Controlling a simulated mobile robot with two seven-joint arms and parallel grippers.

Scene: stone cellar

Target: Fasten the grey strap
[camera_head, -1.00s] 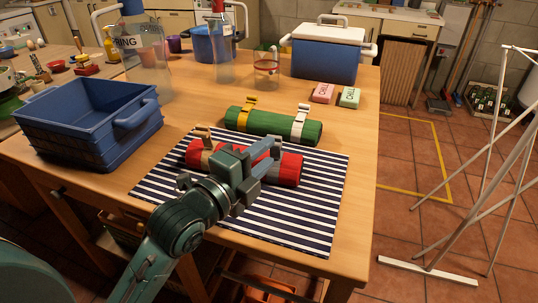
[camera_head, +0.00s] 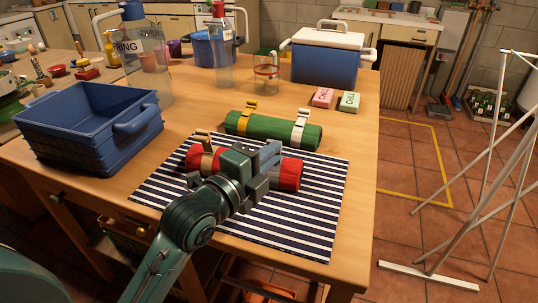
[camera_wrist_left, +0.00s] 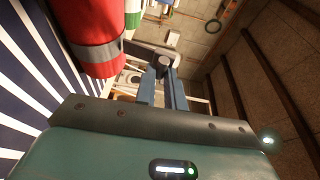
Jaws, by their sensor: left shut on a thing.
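A red roll (camera_head: 289,175) lies on a blue-and-white striped mat (camera_head: 290,225). It has a tan strap (camera_head: 207,160) with an upright buckle on its left part. The grey strap (camera_wrist_left: 98,52) runs around the roll in the left wrist view, and a grey end of it stands out toward my fingers. My left gripper (camera_head: 268,157) is over the right part of the roll and hides most of the grey strap in the head view. Its fingers (camera_wrist_left: 161,80) are close together, shut on the grey strap's end. My right gripper is not in view.
A green roll (camera_head: 270,127) with a yellow and a white strap lies just behind. A blue crate (camera_head: 85,125) is at left. Bottles, a glass jar (camera_head: 266,72), a cooler (camera_head: 325,62) and two small boxes stand farther back. The mat's front right is bare.

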